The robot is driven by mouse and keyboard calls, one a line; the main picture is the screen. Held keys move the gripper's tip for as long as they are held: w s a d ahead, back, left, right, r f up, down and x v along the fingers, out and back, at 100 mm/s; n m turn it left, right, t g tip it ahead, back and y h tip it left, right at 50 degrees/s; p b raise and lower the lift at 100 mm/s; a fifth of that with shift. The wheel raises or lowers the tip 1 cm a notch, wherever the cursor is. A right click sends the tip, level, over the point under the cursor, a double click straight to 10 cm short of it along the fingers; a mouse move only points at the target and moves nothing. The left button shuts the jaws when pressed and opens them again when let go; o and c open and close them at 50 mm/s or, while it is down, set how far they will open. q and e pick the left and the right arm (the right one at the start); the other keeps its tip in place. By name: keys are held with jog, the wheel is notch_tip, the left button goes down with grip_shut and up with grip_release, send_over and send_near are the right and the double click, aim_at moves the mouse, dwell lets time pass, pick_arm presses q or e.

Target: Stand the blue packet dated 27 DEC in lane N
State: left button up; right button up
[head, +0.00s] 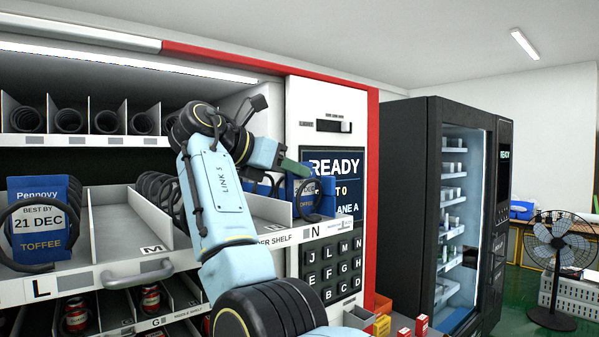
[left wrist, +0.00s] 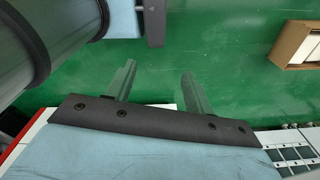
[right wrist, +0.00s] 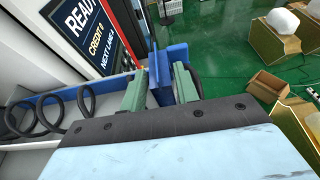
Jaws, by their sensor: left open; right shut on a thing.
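My right gripper (head: 294,168) reaches over the open upper shelf and is shut on a blue packet (head: 326,187) at the front of lane N, above the N label (head: 315,232). A black coil loop (head: 305,208) shows at the packet's front. The right wrist view shows the packet (right wrist: 158,92) upright between the green fingers (right wrist: 160,80); its date cannot be read. Another blue packet (head: 38,198), reading 21 DEC and TOFFEE, stands within a coil in lane L. My left gripper (left wrist: 158,85) is open and empty above the green floor, outside the head view.
Lane M (head: 125,225) has a bare floor in front. A keypad (head: 333,270) and READY screen (head: 335,165) sit right of the shelf. Red cans (head: 151,298) stand on the shelf below. A black vending machine (head: 425,190) stands farther right, beside a fan (head: 558,250).

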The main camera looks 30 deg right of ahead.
jog(key=shift+s+f, duration=0.1)
jog(key=shift+f, duration=0.3)
jog(key=o, duration=1)
pick_arm(q)
jog(key=shift+w+f, duration=0.1)
jog(key=shift+w, duration=0.2)
pick_arm(e)
jog(key=shift+r, duration=0.35)
pick_arm(q)
jog(key=shift+w, duration=0.1)
pick_arm(e)
jog(key=shift+v, duration=5.95)
